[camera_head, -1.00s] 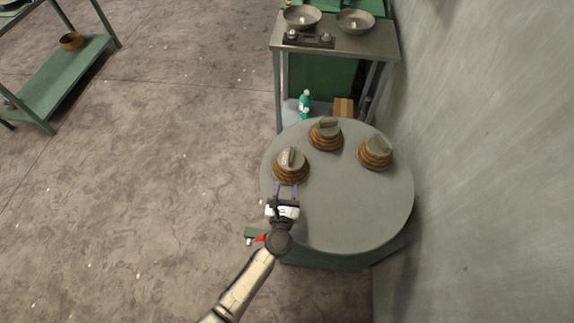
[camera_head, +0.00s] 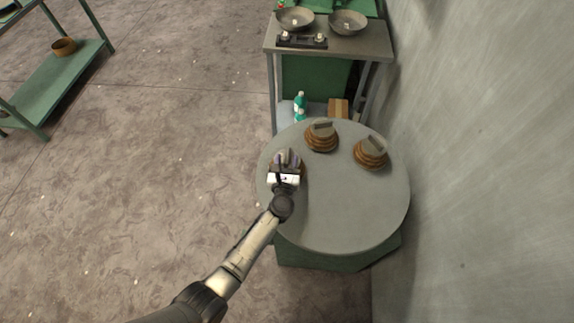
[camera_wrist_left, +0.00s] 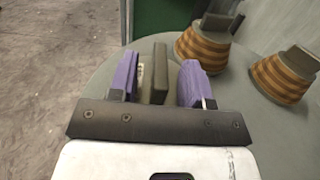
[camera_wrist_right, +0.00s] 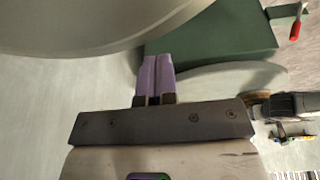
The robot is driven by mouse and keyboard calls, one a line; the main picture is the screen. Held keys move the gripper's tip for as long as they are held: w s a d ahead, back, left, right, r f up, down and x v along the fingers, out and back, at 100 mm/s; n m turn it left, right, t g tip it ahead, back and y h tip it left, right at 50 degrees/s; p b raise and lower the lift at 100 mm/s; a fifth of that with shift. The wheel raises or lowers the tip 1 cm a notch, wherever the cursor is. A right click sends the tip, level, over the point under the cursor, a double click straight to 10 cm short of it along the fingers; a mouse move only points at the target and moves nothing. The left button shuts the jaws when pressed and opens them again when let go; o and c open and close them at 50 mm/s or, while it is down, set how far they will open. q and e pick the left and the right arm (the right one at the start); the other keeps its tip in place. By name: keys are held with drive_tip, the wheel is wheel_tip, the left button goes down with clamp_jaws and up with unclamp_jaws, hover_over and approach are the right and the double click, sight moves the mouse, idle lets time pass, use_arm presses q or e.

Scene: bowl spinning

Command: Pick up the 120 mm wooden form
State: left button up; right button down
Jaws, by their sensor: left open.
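Three stepped wooden forms with grey handle blocks stand on the round grey table (camera_head: 340,205): the left form (camera_head: 301,164), the back form (camera_head: 321,141) and the right form (camera_head: 371,156). I cannot read any size marking. My left gripper (camera_wrist_left: 159,75) is open over the left form. In the left wrist view its purple fingers stand either side of that form's handle block (camera_wrist_left: 160,70), apart from it. The wood below is hidden by the gripper. My right gripper (camera_wrist_right: 157,68) is shut and empty in the right wrist view.
A grey side table (camera_head: 340,45) with two metal bowls and a scale stands behind the round table. Bottles (camera_head: 299,106) are below it. A wall (camera_head: 480,170) rises close on the right. The front of the round tabletop is clear.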

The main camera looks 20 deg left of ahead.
use_arm(q)
drive_tip(key=shift+w, duration=0.1)
drive_tip(key=shift+c, duration=0.4)
clamp_jaws()
idle(0.9)
drive_tip(key=shift+r, duration=0.1)
